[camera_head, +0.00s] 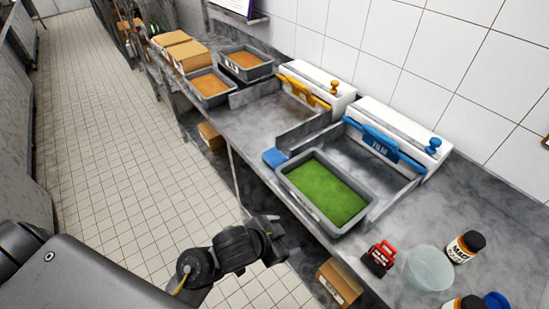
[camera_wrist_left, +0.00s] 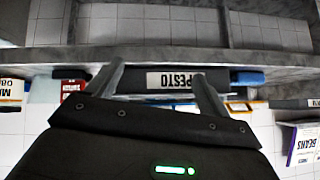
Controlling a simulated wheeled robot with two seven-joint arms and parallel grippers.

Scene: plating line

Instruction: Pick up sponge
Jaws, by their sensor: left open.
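The blue sponge (camera_head: 275,157) lies on the grey counter, beside the far left corner of the grey tray of green pesto (camera_head: 287,180). My left gripper (camera_head: 283,241) is off the front of the counter, nearer to me than the sponge and apart from it. In the left wrist view my left gripper (camera_wrist_left: 160,82) has its two fingers spread, with nothing between them. Beyond them is the tray's PESTO label (camera_wrist_left: 176,80). A blue block to the right of the label looks like the sponge (camera_wrist_left: 249,77). My right gripper is not in view.
A red and black item (camera_head: 379,258), a clear bowl (camera_head: 429,268) and a dark jar (camera_head: 466,247) stand on the near counter. Film dispensers (camera_head: 395,135) line the wall. Boxes sit on a shelf below. The tiled aisle floor (camera_head: 110,150) is free.

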